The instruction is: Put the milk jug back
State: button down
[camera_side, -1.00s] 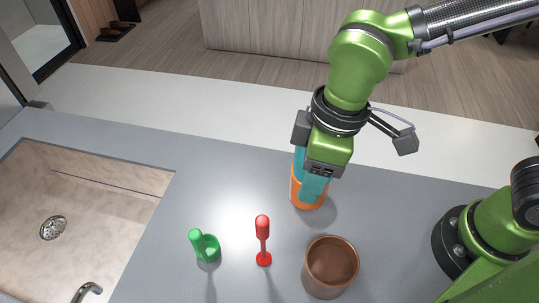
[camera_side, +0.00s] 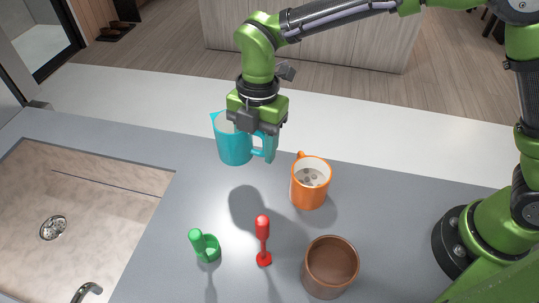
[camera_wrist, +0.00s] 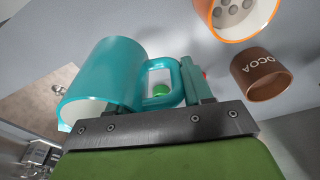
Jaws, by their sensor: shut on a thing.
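The milk jug (camera_side: 234,144) is teal with a pointed spout at its upper left and a handle on its right. In the side view it is roughly upright above the grey counter, with a shadow below it. My gripper (camera_side: 268,152) is shut on the jug at its handle side. In the wrist view the jug (camera_wrist: 112,75) is left of the fingers (camera_wrist: 196,80), with its handle beside them. The exact grip is partly hidden, and I cannot see the jug's contents.
An orange mug (camera_side: 311,190) with brownish lumps stands right of the jug. A brown cocoa pot (camera_side: 331,267), a red upright item (camera_side: 263,240) and a green item (camera_side: 206,248) stand in front. A sink (camera_side: 90,225) is at left.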

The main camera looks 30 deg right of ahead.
jog(key=shift+n, duration=0.8)
notch_tip(320, 180, down, 10)
jog(key=shift+r, duration=0.1)
jog(key=shift+c, duration=2.3)
grip_release()
